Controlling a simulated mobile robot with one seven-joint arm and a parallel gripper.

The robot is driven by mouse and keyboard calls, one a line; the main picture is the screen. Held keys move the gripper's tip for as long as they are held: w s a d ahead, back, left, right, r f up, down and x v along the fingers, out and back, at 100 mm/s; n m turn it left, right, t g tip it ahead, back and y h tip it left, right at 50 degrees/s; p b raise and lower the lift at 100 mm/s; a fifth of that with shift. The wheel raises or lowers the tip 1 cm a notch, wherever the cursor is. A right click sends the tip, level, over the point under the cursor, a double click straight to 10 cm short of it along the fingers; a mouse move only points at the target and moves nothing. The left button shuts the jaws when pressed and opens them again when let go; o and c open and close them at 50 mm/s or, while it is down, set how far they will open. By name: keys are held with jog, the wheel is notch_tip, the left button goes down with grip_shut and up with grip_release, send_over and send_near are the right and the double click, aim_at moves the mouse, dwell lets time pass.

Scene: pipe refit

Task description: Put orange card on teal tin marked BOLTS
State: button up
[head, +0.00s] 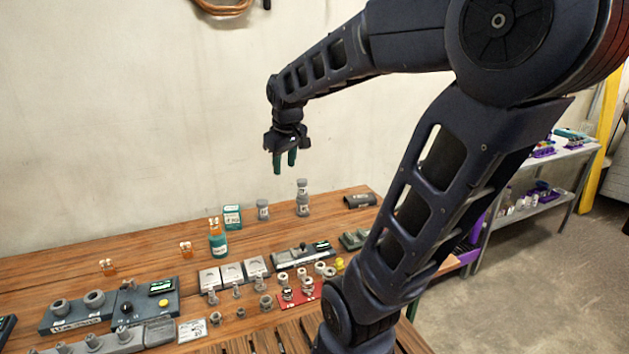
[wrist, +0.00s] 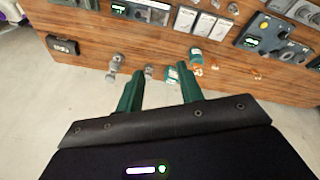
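A round teal tin (head: 217,245) with a pale label too small to read stands near the back of the wooden bench; it also shows in the wrist view (wrist: 196,56). A small orange piece (head: 213,224) shows at the tin's top in the head view; I cannot tell if it rests on it or stands behind. Two similar orange pieces (head: 185,250) (head: 108,267) stand to the left. I cannot make out which, if any, is the orange card. My gripper (head: 285,168) hangs high above the bench's back, right of the tin, fingers apart and empty (wrist: 160,90).
A teal box (head: 232,217) stands behind the tin, with grey fittings (head: 263,210) and a grey stack (head: 302,198) to its right. White plates (head: 232,272), small fittings and grey control boxes (head: 148,300) crowd the front. Bare wood (head: 150,243) lies along the back left.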

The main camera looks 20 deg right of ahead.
jog(key=s+d+f+m+t, duration=0.1)
jog(key=s+d+m, duration=0.3)
jog(key=s, duration=0.7)
jog(key=shift+s+m, duration=0.15)
jog(key=shift+m, duration=0.45)
